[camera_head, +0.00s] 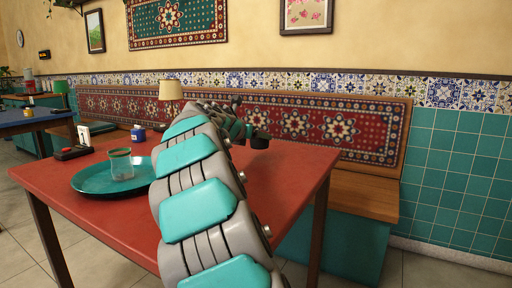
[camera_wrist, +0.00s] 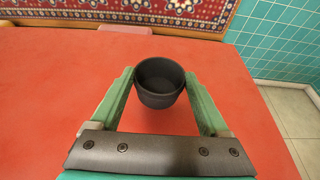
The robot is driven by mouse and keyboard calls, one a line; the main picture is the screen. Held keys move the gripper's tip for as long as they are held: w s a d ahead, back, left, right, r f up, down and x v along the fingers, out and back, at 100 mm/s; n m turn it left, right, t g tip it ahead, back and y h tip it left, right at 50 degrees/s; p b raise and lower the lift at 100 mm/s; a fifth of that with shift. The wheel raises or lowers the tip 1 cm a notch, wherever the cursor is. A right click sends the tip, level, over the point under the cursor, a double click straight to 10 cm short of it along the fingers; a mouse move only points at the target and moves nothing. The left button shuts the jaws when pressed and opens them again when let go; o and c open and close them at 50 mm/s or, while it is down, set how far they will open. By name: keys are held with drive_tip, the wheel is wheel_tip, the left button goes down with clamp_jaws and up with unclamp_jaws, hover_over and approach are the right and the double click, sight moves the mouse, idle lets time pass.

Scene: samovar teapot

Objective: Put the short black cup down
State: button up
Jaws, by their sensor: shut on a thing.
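The short black cup (camera_wrist: 160,95) is upright between the green fingers of my gripper (camera_wrist: 161,88) in the wrist view, and it looks empty. My gripper is shut on it. In the head view the cup (camera_head: 260,143) shows small and dark at the end of my arm, near the far right part of the red table (camera_head: 285,175). The red tabletop (camera_wrist: 50,85) spreads below and around the cup in the wrist view. I cannot tell whether the cup's base touches it.
A teal tray (camera_head: 88,184) with a clear glass (camera_head: 121,166) stands at the table's left. A blue jar (camera_head: 138,133), a lamp (camera_head: 171,92), a napkin holder (camera_head: 84,135) and a dark red item (camera_head: 73,152) are also there. A bench (camera_head: 355,195) runs behind. The tabletop around the cup is clear.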

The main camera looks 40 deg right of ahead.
sight(254, 145)
drive_tip(key=shift+w+f+b, duration=0.1)
drive_tip(key=shift+f+b, duration=0.4)
drive_tip(key=shift+f, duration=1.25)
drive_tip(key=shift+f, duration=0.15)
drive_tip(key=o, duration=1.2)
drive_tip(key=shift+c, duration=0.2)
drive_tip(key=shift+r, duration=0.2)
drive_tip(key=p+v, duration=0.1)
drive_tip(key=v, duration=1)
drive_tip(key=shift+a+r, duration=0.1)
drive_tip(key=shift+a, duration=0.25)
